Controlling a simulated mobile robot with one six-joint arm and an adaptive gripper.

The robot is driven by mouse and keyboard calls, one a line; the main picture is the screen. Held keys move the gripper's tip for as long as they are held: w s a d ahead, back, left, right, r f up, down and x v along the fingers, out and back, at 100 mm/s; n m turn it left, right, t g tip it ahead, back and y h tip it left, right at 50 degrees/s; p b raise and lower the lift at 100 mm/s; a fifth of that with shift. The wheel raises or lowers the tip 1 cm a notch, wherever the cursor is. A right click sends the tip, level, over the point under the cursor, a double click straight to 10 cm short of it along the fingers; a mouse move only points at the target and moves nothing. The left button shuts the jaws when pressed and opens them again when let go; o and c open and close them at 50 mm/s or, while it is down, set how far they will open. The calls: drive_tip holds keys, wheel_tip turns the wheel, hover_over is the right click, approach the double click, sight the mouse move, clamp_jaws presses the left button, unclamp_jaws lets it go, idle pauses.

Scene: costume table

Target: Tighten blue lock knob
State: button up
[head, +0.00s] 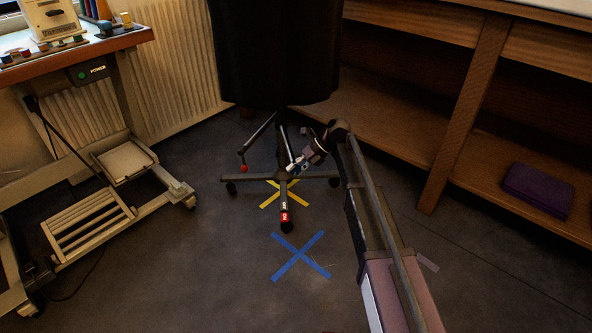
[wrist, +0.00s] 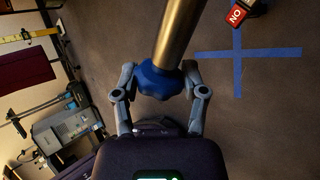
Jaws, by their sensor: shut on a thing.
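The blue lock knob (wrist: 158,82) sits on a metal post (wrist: 178,35) in the wrist view. My gripper (wrist: 159,72) has one finger on each side of the knob and is shut on it. In the head view my gripper (head: 300,166) reaches low in beside the base of a dark stand (head: 275,50); the knob is too small to make out clearly there. A red knob (head: 244,168) ends a lever on the stand's left. The stand's wheeled leg (head: 285,200) carries a red label, also seen in the wrist view (wrist: 236,14).
A yellow tape cross (head: 268,201) lies under the stand base and a blue tape cross (head: 300,257) in front. A wooden shelf unit (head: 463,110) with a purple box (head: 538,190) stands right. A wheeled frame (head: 90,215) stands left.

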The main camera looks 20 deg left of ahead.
drive_tip(key=shift+s+r, duration=0.1)
drive_tip(key=o, duration=1.1)
drive_tip(key=shift+r+h+p, duration=0.1)
drive_tip(key=shift+h+p, duration=0.3)
drive_tip(key=shift+p, duration=0.2)
